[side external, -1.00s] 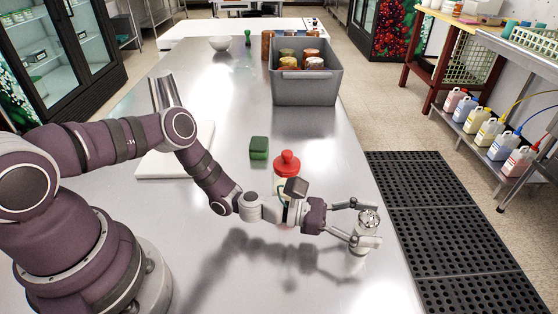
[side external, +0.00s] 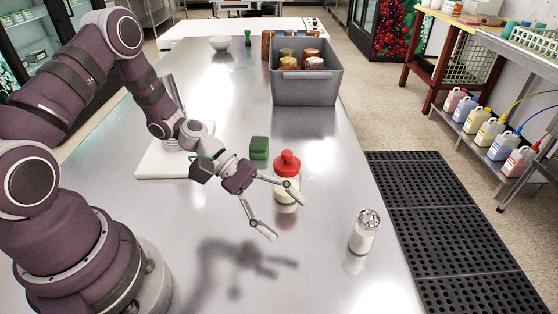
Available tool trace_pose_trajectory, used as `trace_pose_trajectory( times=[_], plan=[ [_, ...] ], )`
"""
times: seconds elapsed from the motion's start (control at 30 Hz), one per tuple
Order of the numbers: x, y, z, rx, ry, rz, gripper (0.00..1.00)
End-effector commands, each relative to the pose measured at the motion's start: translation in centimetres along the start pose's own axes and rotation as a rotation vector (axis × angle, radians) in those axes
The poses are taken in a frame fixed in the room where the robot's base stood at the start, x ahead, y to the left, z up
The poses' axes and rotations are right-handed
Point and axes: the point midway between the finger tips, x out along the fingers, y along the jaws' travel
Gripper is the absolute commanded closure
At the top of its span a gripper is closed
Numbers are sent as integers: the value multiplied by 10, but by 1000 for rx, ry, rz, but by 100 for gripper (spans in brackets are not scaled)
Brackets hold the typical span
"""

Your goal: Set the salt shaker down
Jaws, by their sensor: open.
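The salt shaker (side external: 364,232), clear with white contents and a metal top, stands upright on the steel counter near its right edge. My gripper (side external: 281,212) is open and empty. It is to the left of the shaker and clear of it, raised above the counter with its shadow below. One finger overlaps the red-topped jar (side external: 287,165) in the picture; I cannot tell whether they touch.
A green block (side external: 259,148) lies just behind the jar. A grey bin (side external: 306,90) holding several jars stands farther back. A white board (side external: 160,163) lies at the left. The counter (side external: 340,285) is clear around the shaker, with its right edge close by.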

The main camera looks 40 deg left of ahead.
Motion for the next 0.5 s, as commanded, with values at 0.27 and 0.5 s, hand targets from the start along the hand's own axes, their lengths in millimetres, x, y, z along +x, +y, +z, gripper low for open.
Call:
trace_pose_trajectory(
  times=[0.27, 0.5],
  plan=[
    [-70, 8, 32, 778, 396, -540, 40],
    [-144, 11, 80, 1192, 709, -795, 40]
  ],
)
